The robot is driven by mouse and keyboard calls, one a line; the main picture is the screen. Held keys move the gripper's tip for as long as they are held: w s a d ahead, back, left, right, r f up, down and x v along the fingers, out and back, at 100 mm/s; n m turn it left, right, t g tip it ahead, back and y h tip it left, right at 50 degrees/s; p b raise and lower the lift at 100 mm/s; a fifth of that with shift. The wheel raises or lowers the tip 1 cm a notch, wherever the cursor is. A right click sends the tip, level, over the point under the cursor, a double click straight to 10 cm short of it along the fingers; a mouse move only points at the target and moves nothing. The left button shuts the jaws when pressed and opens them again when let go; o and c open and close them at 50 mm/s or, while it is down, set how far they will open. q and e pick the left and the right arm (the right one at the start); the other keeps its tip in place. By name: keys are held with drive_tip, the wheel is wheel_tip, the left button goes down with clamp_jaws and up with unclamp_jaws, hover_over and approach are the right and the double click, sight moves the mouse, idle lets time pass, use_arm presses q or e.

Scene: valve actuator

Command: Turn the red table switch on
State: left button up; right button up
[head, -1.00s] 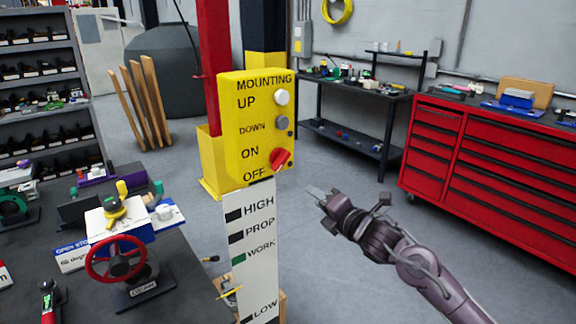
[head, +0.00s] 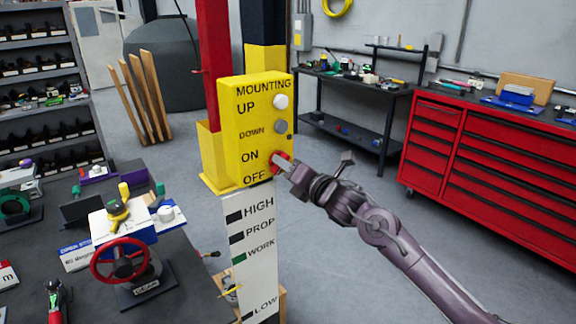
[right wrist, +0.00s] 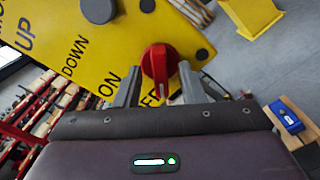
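The red switch (head: 276,160) is a rotary knob low on the front of a yellow box (head: 262,120), beside the words ON and OFF. My right gripper (head: 284,168) is at the knob and partly covers it in the head view. In the right wrist view the red switch (right wrist: 159,65) lies between the two open fingers (right wrist: 160,88), one on each side. Whether a finger touches it I cannot tell. The tip of its handle points toward the OFF lettering in that view, partly hidden. My left gripper is not in view.
The box has a white button (head: 280,102) and a grey button (head: 281,126) above the switch. A white sign (head: 262,225) stands below it. A table with a red handwheel valve (head: 119,261) is at the left. A red tool cabinet (head: 480,160) stands at the right, with open floor before it.

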drive_tip(key=shift+c, duration=0.5)
clamp_jaws()
drive_tip(key=shift+m, duration=0.3)
drive_tip(key=m+p, duration=0.1)
drive_tip(key=m, duration=1.6)
drive_tip(key=shift+p, duration=0.3)
